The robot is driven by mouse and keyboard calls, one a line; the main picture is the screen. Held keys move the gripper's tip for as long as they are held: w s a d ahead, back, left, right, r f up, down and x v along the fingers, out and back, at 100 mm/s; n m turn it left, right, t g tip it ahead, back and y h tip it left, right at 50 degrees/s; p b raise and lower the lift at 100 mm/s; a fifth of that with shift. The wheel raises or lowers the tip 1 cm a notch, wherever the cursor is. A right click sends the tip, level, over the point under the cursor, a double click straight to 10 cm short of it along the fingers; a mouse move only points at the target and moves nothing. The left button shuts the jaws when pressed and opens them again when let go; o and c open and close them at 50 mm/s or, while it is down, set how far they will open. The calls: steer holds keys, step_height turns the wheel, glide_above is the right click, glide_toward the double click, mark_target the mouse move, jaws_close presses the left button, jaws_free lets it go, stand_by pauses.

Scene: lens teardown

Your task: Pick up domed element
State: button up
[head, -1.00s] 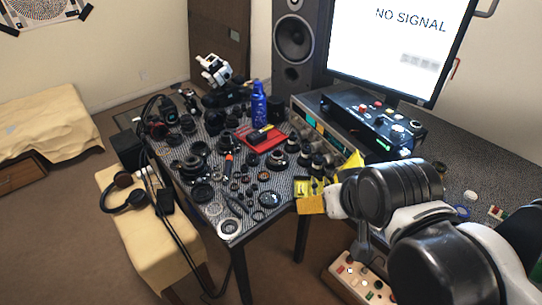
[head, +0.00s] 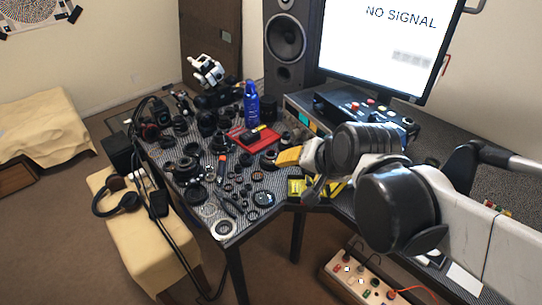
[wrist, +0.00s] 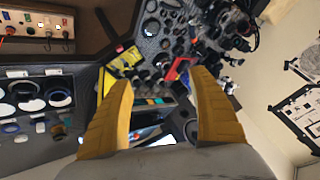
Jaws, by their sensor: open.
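A glossy dark round lens piece (head: 263,198) lies near the front right corner of the patterned table (head: 262,222); it looks like the domed element, but its dome is too small to confirm. My gripper (wrist: 163,100) shows two yellow fingers spread wide with nothing between them. In the head view my gripper (head: 289,156) is above the table's right side, beyond the lens piece and apart from it. In the wrist view the table's small parts appear past the fingertips, and I cannot single out the domed element there.
Several dark lens parts and rings crowd the table, with a metal ring (head: 224,229) at the front corner. A blue bottle (head: 251,102), red tray (head: 250,138) and electronic equipment (head: 360,108) stand behind. A power strip (head: 350,275) is low at front right.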

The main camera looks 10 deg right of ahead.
steer(key=w+f+m+t+y+b, duration=0.1)
steer(key=w+f+m, duration=0.3)
steer(key=w+m, duration=0.6)
steer(key=m+t+y+b, duration=0.1)
steer(key=m+t+b, duration=0.25)
steer(key=m, duration=1.35)
glide_toward(272, 153)
steer(key=shift+t, duration=0.35)
steer(key=w+f, duration=0.1)
steer(key=w+a+f+b, duration=0.1)
steer(key=w+f, duration=0.1)
steer(key=shift+w, duration=0.15)
steer(key=b+x, duration=0.1)
steer(key=x, duration=0.1)
steer(key=b+x, duration=0.1)
steer(key=x, duration=0.3)
steer(key=shift+w+r+b, duration=0.15)
steer(key=shift+r+b, duration=0.25)
steer(key=shift+r, duration=0.1)
steer(key=c, duration=1.3)
